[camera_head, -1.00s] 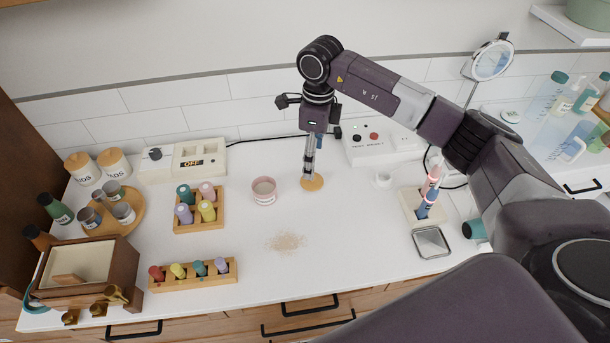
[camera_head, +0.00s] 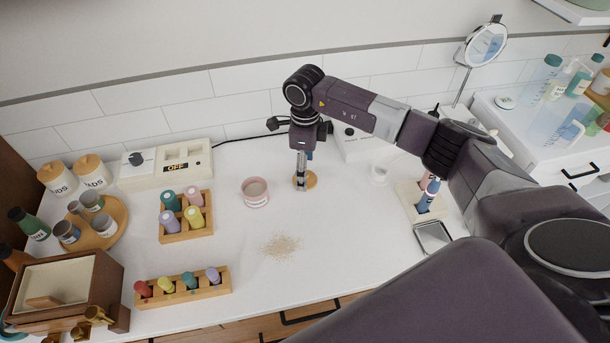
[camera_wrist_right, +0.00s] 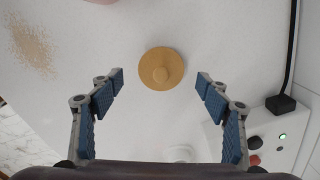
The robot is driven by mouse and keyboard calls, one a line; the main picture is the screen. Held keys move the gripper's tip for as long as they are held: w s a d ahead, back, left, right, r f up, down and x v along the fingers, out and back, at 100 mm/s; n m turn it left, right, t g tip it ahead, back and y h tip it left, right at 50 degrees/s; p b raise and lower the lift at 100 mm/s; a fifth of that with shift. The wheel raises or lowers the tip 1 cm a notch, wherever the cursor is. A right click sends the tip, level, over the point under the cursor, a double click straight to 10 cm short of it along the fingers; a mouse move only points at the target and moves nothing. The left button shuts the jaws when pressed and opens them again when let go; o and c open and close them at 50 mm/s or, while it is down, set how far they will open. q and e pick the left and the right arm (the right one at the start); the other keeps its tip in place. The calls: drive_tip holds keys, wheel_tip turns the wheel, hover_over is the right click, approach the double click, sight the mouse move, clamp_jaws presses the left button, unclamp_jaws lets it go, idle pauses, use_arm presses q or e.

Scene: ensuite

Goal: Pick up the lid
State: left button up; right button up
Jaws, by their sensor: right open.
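The lid is a round tan wooden disc with a small knob. It lies on the white counter just right of a pink open cup (camera_head: 255,192) in the head view, where the lid (camera_head: 311,180) is partly hidden behind my right gripper (camera_head: 301,172). In the right wrist view the whole lid (camera_wrist_right: 161,68) shows, with its knob in the middle. My right gripper (camera_wrist_right: 160,86) is open, pointing down, its blue-padded fingers apart on either side of the lid and not touching it. My left gripper is not in view.
A spill of tan powder (camera_head: 281,247) lies in front of the cup. Wooden racks of coloured bottles (camera_head: 186,222) stand to the left. A white box with buttons (camera_wrist_right: 268,140) and a cable is close to the right gripper. A toothbrush holder (camera_head: 421,203) is to the right.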

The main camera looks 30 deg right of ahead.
drive_tip(key=shift+w+f, duration=0.15)
drive_tip(key=shift+f, duration=1.1)
drive_tip(key=c, duration=1.1)
drive_tip(key=shift+r, duration=0.1)
